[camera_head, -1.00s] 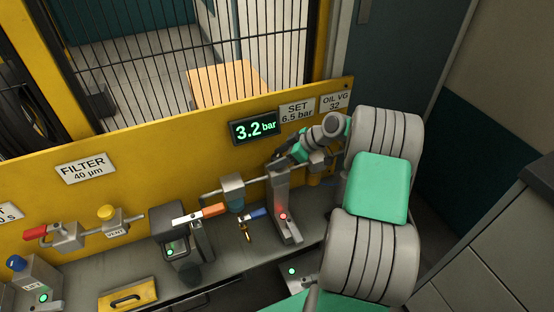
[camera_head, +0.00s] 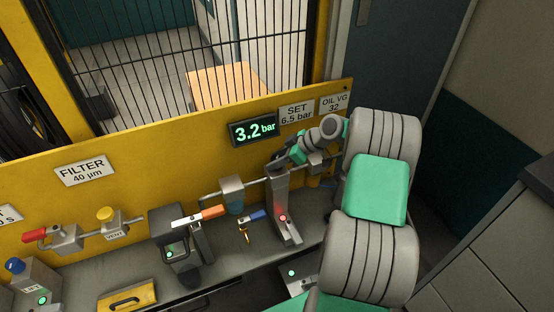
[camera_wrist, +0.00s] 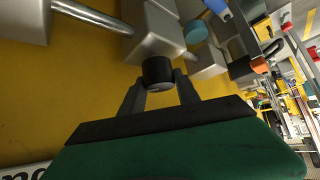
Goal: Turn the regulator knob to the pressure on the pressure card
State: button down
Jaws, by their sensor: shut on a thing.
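The pressure card (camera_head: 296,114) reads "SET 6.5 bar" on the yellow panel. The display (camera_head: 254,129) left of it reads 3.2 bar. In the wrist view the black regulator knob (camera_wrist: 158,73) sits under a grey metal body (camera_wrist: 152,38). My gripper (camera_wrist: 160,84) is shut on the knob, with one dark finger on each side of it. In the head view my arm reaches to the panel at the right, and the knob and fingertips are hidden or too small to make out.
A grey post with a red light (camera_head: 283,216) stands close to my arm. Left of it are a filter bowl (camera_head: 234,200), an orange-handled lever (camera_head: 212,212), a yellow vent knob (camera_head: 105,213) and a red lever (camera_head: 34,235). A pipe joins the regulator body.

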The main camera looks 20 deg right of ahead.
jog(key=shift+m, duration=0.4)
jog(key=m+t+h, duration=0.2)
jog(key=m+h, duration=0.1)
jog(key=m, duration=0.1)
jog(key=shift+a+r+p, duration=0.1)
jog(key=shift+p, duration=0.25)
jog(key=m+t+h+p, duration=0.1)
jog(key=m+h, duration=0.3)
jog(key=m, duration=0.1)
jog(key=shift+a+m, duration=0.1)
jog(key=shift+m, duration=0.3)
jog(key=m+g+h, duration=0.1)
jog(key=m+h, duration=0.3)
jog(key=m, duration=0.1)
jog(key=shift+f, duration=0.2)
jog(key=m+g+h+b, duration=0.2)
jog(key=m, duration=0.2)
jog(key=shift+m+h, duration=0.3)
jog(key=shift+h, duration=0.1)
jog(key=shift+r+g, duration=0.1)
jog(key=shift+g, duration=0.2)
jog(key=c, duration=0.9)
grip_release()
